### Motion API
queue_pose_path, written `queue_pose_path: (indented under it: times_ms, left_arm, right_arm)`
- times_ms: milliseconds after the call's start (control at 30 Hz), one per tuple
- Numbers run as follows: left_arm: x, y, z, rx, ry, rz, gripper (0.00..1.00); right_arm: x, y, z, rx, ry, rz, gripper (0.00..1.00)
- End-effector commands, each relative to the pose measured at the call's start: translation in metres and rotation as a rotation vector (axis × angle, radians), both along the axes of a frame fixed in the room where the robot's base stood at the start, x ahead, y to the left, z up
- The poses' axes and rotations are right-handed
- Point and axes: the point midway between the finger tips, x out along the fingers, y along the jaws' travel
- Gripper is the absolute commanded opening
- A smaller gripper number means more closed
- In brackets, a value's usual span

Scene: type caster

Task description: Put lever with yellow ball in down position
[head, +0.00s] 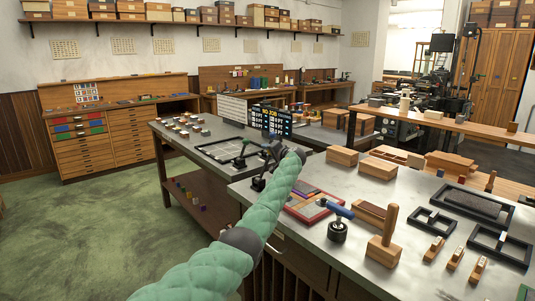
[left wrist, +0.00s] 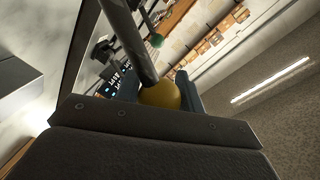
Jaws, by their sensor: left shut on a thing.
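The lever's yellow ball (left wrist: 160,95) shows in the left wrist view, at the end of a dark rod (left wrist: 130,40) that runs up to the top edge. My left gripper (left wrist: 165,100) is shut on the ball, with its dark body filling the lower part of that view. In the head view my left gripper (head: 269,152) is at the end of my green-sleeved arm, by the black job board; the yellow ball cannot be made out there. My right gripper is in neither view.
A green ball (left wrist: 155,40) shows beyond the rod in the left wrist view. The black job board (head: 272,120) stands behind my gripper. The near metal table (head: 345,270) holds a blue-handled tool (head: 339,222), a wooden block with a handle (head: 384,245) and black frames (head: 500,245).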

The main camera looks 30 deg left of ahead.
Motion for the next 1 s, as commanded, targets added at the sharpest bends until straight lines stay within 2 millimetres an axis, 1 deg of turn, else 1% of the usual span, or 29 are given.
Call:
queue_pose_path:
  times_ms: [367, 400, 500, 800, 933, 1000]
  left_arm:
    - [0.001, -0.002, 0.0, 0.002, 0.004, -0.003, 0.0]
    - [0.001, -0.002, 0.0, 0.002, 0.004, -0.003, 0.4]
    - [0.001, -0.002, 0.0, 0.002, 0.003, -0.003, 0.59]
    - [0.0, -0.002, 0.0, 0.002, 0.003, -0.001, 0.59]
    - [-0.002, -0.008, -0.001, 0.002, 0.003, -0.001, 0.59]
    - [-0.005, -0.014, 0.0, 0.002, 0.002, -0.002, 0.59]
  right_arm:
    - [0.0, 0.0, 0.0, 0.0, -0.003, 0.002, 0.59]
    - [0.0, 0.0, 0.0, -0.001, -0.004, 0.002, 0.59]
    - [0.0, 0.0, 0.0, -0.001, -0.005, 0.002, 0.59]
    - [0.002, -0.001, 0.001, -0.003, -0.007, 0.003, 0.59]
    - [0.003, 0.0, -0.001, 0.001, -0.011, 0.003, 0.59]
    - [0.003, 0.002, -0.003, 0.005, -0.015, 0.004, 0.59]
